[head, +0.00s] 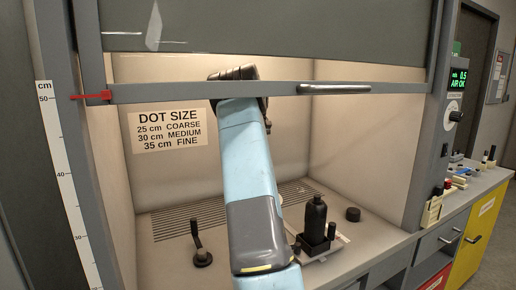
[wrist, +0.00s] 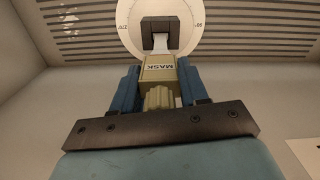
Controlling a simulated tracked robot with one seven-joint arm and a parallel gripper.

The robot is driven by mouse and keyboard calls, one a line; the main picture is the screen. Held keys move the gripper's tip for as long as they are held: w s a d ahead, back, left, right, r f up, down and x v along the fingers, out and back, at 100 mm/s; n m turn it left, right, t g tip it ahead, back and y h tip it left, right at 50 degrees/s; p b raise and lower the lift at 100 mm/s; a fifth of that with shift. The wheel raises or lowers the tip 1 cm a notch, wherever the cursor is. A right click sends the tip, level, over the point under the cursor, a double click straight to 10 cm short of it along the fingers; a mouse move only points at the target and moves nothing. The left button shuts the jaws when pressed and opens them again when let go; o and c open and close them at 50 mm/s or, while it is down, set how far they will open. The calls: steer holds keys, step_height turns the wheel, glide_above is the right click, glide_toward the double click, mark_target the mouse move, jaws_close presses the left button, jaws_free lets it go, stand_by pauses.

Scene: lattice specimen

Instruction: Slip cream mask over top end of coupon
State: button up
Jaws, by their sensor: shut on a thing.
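The cream mask (wrist: 158,68), labelled MASK, sits between the blue fingers of my gripper (wrist: 160,77) in the wrist view. My gripper is shut on it. Just beyond the mask, a pale strip that looks like the coupon (wrist: 161,45) shows in front of a dark clamp block (wrist: 160,27) on a round white dial with degree marks (wrist: 132,24). The mask and the strip line up in this view. I cannot tell whether the strip's end is inside the mask or only behind it. In the head view my arm hides the gripper, mask and coupon.
My arm reaches into a fume hood under its raised sash (head: 330,90). A DOT SIZE sign (head: 170,127) is on the back wall. A black bottle (head: 314,220) stands on the right, a black knob (head: 353,214) near it. A small stand (head: 201,257) is on the left.

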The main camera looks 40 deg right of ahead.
steer(key=shift+f, duration=0.7)
steer(key=o, duration=1.1)
steer(key=shift+c, duration=0.2)
steer(key=shift+o, duration=0.2)
steer(key=o, duration=0.4)
steer(key=shift+o, duration=0.2)
steer(key=shift+r, duration=2.5)
step_height(320, 180, up, 14)
steer(key=shift+w+f, duration=0.15)
